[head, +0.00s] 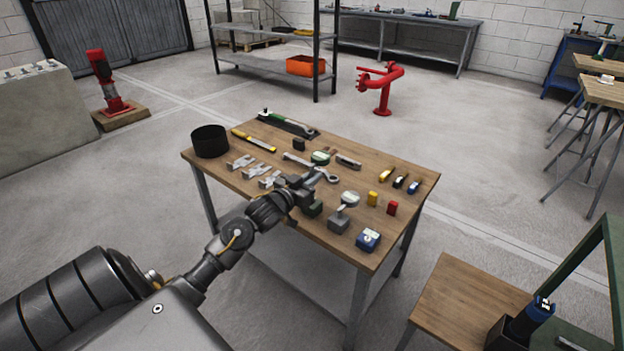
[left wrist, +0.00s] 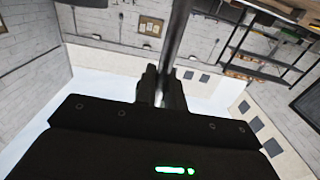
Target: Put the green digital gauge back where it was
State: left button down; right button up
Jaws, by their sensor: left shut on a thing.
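The green digital gauge (head: 321,157) shows as a small round face with a green rim, just beyond my left gripper's fingertips, over the workbench. My left gripper (head: 318,175) is shut on it. In the left wrist view the fingers (left wrist: 160,88) close around a dark, narrow part seen edge-on (left wrist: 176,40). A dark green block (head: 313,208) stands on the bench just below the gripper. Next to it a grey block (head: 339,220) has a pale round gauge (head: 350,199) above it. My right gripper is out of view.
The wooden workbench (head: 270,140) also bears a black round bin (head: 210,141), a wrench (head: 312,167), metal brackets (head: 241,162), a blue device (head: 368,240), and yellow (head: 373,198) and red (head: 392,208) blocks.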

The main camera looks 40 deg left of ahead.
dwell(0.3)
pick_arm(q)
jog(key=c, duration=1.5)
grip_release()
jog(key=shift+d+f, duration=0.1)
